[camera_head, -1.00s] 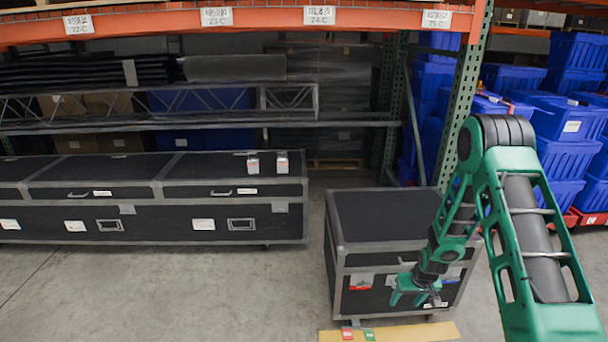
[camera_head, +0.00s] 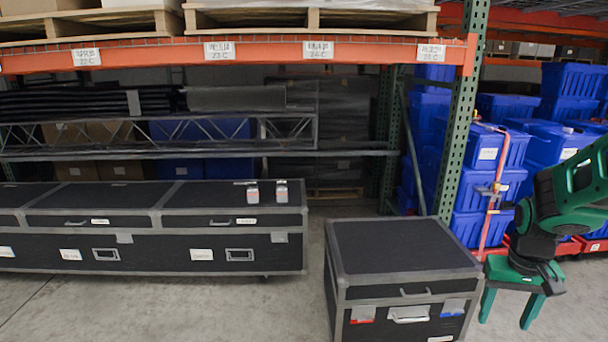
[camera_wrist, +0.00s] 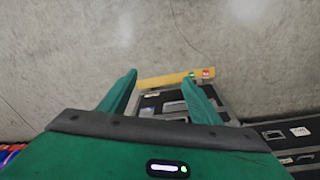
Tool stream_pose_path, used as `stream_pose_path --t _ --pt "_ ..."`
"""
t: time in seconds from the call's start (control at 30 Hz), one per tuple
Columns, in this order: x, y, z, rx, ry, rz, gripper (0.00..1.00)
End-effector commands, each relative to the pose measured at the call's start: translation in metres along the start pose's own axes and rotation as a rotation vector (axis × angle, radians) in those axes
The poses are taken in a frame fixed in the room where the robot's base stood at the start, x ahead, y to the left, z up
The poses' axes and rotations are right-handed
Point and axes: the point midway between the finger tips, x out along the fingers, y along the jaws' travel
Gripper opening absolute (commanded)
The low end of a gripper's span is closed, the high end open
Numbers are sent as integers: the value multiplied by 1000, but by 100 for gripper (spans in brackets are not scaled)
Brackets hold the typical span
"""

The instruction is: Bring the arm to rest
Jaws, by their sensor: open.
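My gripper (camera_head: 508,306) is at the right in the head view, to the right of the black flight case. Its two green fingers point down and stand apart with nothing between them. In the wrist view the fingers (camera_wrist: 160,97) are also spread and empty, with the case's front and the floor beyond them. The arm is folded in at the right edge of the head view, and part of it is cut off by the frame.
The grey-edged black case (camera_head: 400,246) stands on the floor in the middle. A long black case (camera_head: 150,232) with two small items (camera_head: 281,191) on top is at the left. Strapped blue totes (camera_head: 495,180) stand behind my arm. Grey floor is clear at the front left.

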Motion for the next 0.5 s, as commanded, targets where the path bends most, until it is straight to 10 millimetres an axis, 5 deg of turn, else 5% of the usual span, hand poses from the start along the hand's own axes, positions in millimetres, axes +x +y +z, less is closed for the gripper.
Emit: stream_pose_path --t 0.2,0.5 --pt "-45 23 67 91 -34 -9 58" --pt "-78 37 153 190 -87 -41 58"
